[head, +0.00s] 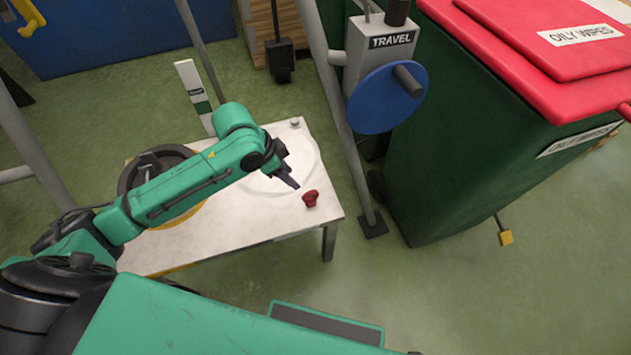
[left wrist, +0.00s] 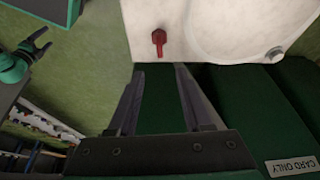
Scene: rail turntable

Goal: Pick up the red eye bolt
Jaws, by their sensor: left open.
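The red eye bolt (head: 310,198) stands on the white table (head: 235,226), near its right front corner in the head view. In the left wrist view the red eye bolt (left wrist: 159,40) is near the table's edge, just beyond the fingertips. My left gripper (head: 292,183) is above the table, a little to the left of the bolt in the head view. In the left wrist view the left gripper (left wrist: 158,70) has its two fingers apart with nothing between them. My right gripper does not show clearly enough in the head view to be picked out.
A small grey metal piece (head: 295,123) sits at the table's back corner. A black ring-shaped part (head: 150,165) stands on the table behind my left arm. A blue disc (head: 388,98) on a post and a green bin (head: 480,130) with a red lid stand right of the table.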

